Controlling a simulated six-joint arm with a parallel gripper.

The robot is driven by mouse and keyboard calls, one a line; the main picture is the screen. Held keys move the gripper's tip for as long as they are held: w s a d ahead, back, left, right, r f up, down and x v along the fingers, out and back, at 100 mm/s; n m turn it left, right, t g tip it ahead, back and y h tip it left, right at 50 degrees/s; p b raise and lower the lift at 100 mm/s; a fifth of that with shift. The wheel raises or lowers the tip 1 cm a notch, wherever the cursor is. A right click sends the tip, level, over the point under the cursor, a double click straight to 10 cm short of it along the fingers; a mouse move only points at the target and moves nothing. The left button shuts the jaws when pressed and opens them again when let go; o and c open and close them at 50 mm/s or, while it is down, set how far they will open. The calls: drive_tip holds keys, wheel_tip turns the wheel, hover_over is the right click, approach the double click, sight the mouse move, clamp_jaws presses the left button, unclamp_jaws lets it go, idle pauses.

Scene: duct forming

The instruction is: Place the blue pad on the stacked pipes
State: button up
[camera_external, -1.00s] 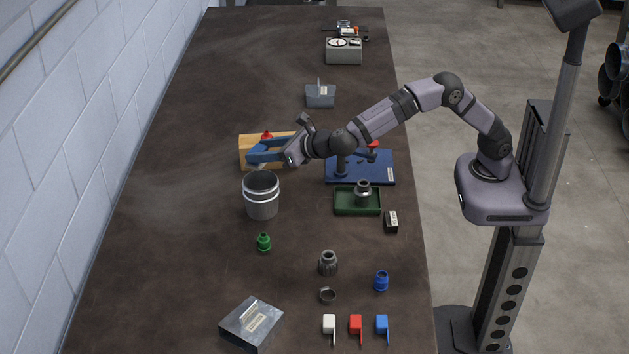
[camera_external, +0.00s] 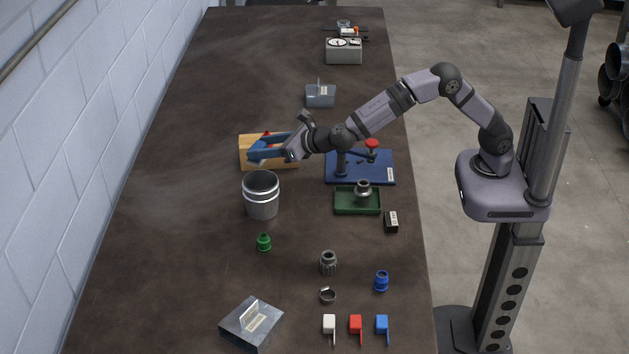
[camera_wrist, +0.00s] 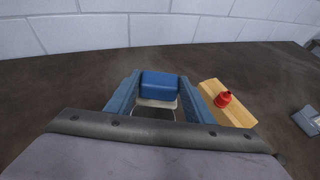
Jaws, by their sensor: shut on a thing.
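The blue pad (camera_wrist: 159,85) is between the two blue fingers of my gripper (camera_wrist: 160,80) in the wrist view. My gripper is shut on it. In the external view my gripper (camera_external: 256,153) is just behind the stacked pipes in the picture, and the pad cannot be told apart from the blue fingers. The stacked pipes (camera_external: 261,197) stand upright as a grey metal cylinder with bright bands and an open top. In the wrist view a pale rim (camera_wrist: 156,104) shows just below the pad; whether they touch cannot be told.
A wooden block (camera_external: 285,160) with a red piece stands behind my gripper. A blue clamp board (camera_external: 375,178) and a green tray (camera_external: 343,207) lie to the right. A green fitting (camera_external: 264,243) stands in front of the pipes. The table's left side is clear.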

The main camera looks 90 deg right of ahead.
drive_tip(key=shift+f, duration=3.5)
drive_tip(key=shift+f, duration=0.1)
drive_tip(key=shift+f, duration=0.15)
drive_tip(key=o, duration=1.1)
drive_tip(key=shift+r, duration=0.25)
drive_tip(key=b+v, duration=0.2)
drive_tip(key=v, duration=1)
drive_tip(key=shift+a, duration=0.1)
